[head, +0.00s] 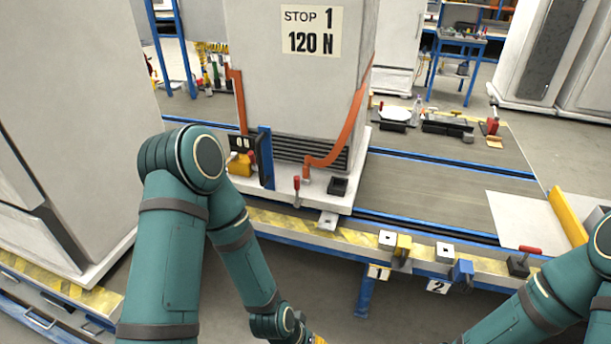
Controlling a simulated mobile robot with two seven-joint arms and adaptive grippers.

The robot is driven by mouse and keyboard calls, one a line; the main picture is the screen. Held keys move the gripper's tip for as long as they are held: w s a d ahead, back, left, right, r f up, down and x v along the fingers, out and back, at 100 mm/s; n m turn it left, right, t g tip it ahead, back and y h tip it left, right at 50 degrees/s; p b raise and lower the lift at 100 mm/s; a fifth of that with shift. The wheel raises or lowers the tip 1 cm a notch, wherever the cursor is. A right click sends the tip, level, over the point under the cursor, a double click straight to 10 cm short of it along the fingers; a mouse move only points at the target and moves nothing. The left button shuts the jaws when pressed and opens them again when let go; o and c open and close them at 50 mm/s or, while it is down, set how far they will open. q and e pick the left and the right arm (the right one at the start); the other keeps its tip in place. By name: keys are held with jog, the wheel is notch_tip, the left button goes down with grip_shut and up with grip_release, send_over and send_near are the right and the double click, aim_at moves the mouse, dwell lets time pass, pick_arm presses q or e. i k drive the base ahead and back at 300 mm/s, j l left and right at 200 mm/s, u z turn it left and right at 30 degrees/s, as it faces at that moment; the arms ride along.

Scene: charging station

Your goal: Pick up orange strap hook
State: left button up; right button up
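An orange strap (349,136) runs down the right side of the grey cabinet (268,88) and bends left across its dark vent slats. Its lower end (307,172), where a hook may be, rests near the base front; the hook shape is too small to make out. A second orange strap (240,102) hangs down the cabinet's left edge, its lower end partly behind a dark device. My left arm crosses the front left and leaves at the bottom edge; my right arm leaves at the bottom right.
A red-handled clamp (297,190) and a black block (338,186) stand on the cabinet's base. A blue upright (265,158) stands left of the vent. Yellow block 1 (403,245) and blue block 2 (462,270) line the front rail.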

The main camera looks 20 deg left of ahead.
aim_at(307, 176)
jog(key=i+j+z, duration=0.45)
jog(key=j, duration=0.35)
jog(key=i+j+z, duration=0.2)
jog(key=j, duration=0.25)
jog(key=i, duration=0.1)
